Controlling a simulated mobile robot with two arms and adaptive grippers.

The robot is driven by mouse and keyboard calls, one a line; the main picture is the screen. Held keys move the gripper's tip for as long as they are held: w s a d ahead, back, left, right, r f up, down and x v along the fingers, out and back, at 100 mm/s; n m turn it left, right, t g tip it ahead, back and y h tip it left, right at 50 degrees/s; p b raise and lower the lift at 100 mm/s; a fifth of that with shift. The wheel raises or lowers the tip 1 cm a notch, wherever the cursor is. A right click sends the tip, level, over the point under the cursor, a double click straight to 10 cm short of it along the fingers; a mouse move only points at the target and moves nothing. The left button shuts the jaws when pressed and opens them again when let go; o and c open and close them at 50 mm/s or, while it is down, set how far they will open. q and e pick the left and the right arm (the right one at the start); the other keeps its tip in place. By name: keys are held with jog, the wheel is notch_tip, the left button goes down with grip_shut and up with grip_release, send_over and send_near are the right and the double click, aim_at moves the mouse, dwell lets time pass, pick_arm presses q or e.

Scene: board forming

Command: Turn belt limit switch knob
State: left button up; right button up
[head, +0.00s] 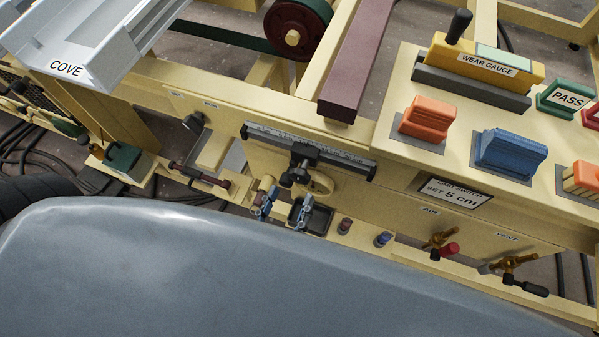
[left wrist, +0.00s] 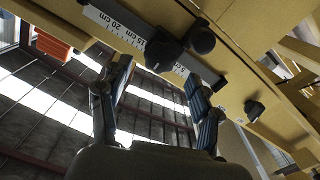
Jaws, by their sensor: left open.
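The limit switch is a black slider on a rail with a centimetre scale (head: 340,157), on the front of the cream frame. Its black knob (head: 300,173) sticks out below the slider block. The left wrist view shows the round knob (left wrist: 202,38) beside the slider block (left wrist: 164,50), with 20 cm readable on the scale. My left gripper (head: 285,204) is open and empty just below the knob, its blue-padded fingers apart. In the left wrist view its fingers (left wrist: 158,74) point up towards the rail, and the knob lies beyond them, apart. My right gripper is out of view.
A placard (head: 455,193) reads limit switch, set 5 cm. Brass valves (head: 438,240) stick out to the right of my gripper. Orange (head: 427,118) and blue (head: 510,153) blocks sit on the panel above. A smaller black knob (head: 194,121) is to the left.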

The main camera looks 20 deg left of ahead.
aim_at(298, 180)
pick_arm(q)
jog(key=w, duration=0.4)
jog(key=shift+w+d, duration=0.1)
jog(key=shift+w, duration=0.75)
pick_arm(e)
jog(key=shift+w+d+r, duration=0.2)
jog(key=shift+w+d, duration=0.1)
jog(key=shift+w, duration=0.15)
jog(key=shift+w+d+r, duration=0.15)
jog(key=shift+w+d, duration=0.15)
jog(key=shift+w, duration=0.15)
pick_arm(q)
jog(key=shift+c, duration=1)
jog(key=c, duration=1)
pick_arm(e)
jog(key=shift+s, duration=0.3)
